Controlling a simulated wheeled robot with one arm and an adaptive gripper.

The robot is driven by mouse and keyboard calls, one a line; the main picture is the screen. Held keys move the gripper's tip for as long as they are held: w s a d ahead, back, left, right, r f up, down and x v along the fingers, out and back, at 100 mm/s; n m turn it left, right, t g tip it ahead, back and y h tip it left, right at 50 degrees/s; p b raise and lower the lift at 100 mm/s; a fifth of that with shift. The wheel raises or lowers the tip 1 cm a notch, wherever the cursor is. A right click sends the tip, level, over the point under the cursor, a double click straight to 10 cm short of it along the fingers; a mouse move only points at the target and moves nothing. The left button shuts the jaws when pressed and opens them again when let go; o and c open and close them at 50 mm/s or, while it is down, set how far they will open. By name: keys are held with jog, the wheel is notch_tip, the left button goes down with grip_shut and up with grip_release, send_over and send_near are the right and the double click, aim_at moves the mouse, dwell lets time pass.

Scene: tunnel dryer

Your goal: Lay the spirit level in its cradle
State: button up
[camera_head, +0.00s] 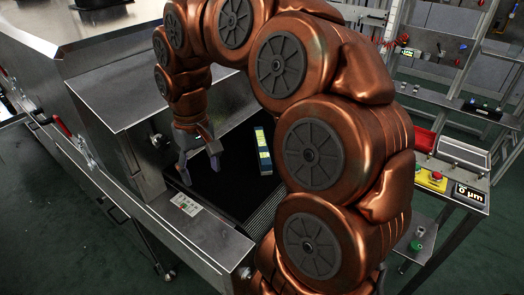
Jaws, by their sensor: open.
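A blue bar with yellow-green patches (263,150), which looks like the spirit level, lies on the black belt (228,180) at the dryer mouth. My gripper (200,170) is open and empty, pointing down over the belt to the left of the bar and apart from it. My arm arches over the scene and hides the area right of the bar. I cannot make out the cradle for certain. A small dark object with a green spot (482,108) sits on a shelf at the right, too small to identify.
The steel dryer housing (130,95) rises left of and behind the belt. A small button panel (187,205) is on the steel edge in front.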

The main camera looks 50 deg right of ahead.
jog(key=w+d+m, duration=0.3)
jog(key=w+d, duration=0.2)
jog(key=d, duration=0.7)
jog(key=m+b, duration=0.2)
jog(key=m, duration=0.1)
send_over(262, 143)
jog(key=a, duration=0.1)
notch_tip(262, 143, down, 3)
jog(key=shift+w+r, duration=0.1)
jog(key=shift+w, duration=0.05)
jog(key=shift+d+f, duration=0.2)
jog(key=shift+d, duration=0.1)
jog(key=shift+f, duration=0.25)
jog(key=shift+s+d+f+p, duration=0.1)
jog(key=shift+f+p, duration=0.1)
jog(key=shift+f, duration=1.55)
jog(key=shift+s+f+p, duration=0.1)
jog(key=shift+f+p, duration=0.05)
jog(key=shift+f, duration=1.6)
jog(key=shift+c, duration=0.4)
grip_shut()
